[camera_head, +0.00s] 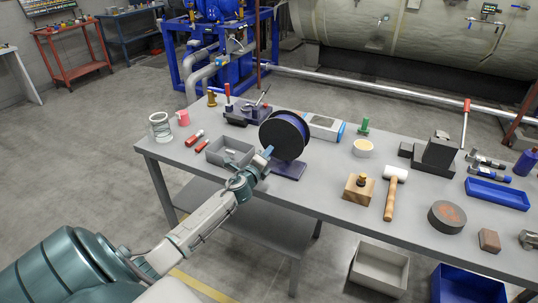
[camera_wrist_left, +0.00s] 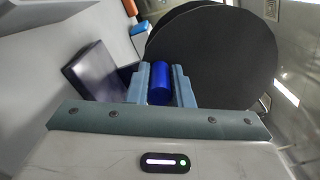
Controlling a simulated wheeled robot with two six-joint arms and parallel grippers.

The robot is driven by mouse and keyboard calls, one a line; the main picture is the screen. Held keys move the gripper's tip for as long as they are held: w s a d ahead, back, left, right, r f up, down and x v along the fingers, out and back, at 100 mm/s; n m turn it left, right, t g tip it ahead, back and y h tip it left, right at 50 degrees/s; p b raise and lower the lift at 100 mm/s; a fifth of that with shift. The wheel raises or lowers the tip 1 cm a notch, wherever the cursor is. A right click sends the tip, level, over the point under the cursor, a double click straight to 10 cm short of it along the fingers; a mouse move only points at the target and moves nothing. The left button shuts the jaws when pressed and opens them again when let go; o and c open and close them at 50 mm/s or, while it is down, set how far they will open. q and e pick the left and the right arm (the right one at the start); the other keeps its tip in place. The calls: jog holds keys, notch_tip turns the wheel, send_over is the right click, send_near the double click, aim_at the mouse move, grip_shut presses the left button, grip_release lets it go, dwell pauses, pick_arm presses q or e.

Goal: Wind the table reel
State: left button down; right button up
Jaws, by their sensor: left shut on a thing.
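The table reel (camera_head: 285,135) stands upright near the middle of the grey table. It has black round flanges, dark blue windings and a purple base plate (camera_head: 288,170). In the left wrist view its large black disc (camera_wrist_left: 225,60) fills the upper right. My left gripper (camera_head: 267,153) reaches in from the front left, at the left lower side of the reel. In the left wrist view my left gripper (camera_wrist_left: 161,85) is shut on a blue cylindrical handle (camera_wrist_left: 160,84) beside the disc. In the head view the handle is hidden by the fingers. My right gripper is not in view.
A grey open tray (camera_head: 230,152) lies just left of my left gripper. Behind the reel are a toggle clamp (camera_head: 250,108) and a white-blue box (camera_head: 325,127). A wooden block (camera_head: 358,190) and a mallet (camera_head: 391,195) lie to the right. Bare tabletop lies front left.

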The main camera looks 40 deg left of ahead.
pick_arm(q)
jog(key=shift+a+r+m, duration=0.15)
jog(key=shift+a+m, duration=0.05)
jog(key=shift+m, duration=0.2)
jog(key=c, duration=1.3)
grip_release()
jog(key=shift+s+d, duration=0.15)
jog(key=shift+s, duration=0.45)
jog(key=b+v, duration=0.3)
jog(key=v, duration=0.6)
jog(key=shift+s+d, duration=0.15)
jog(key=shift+s, duration=0.15)
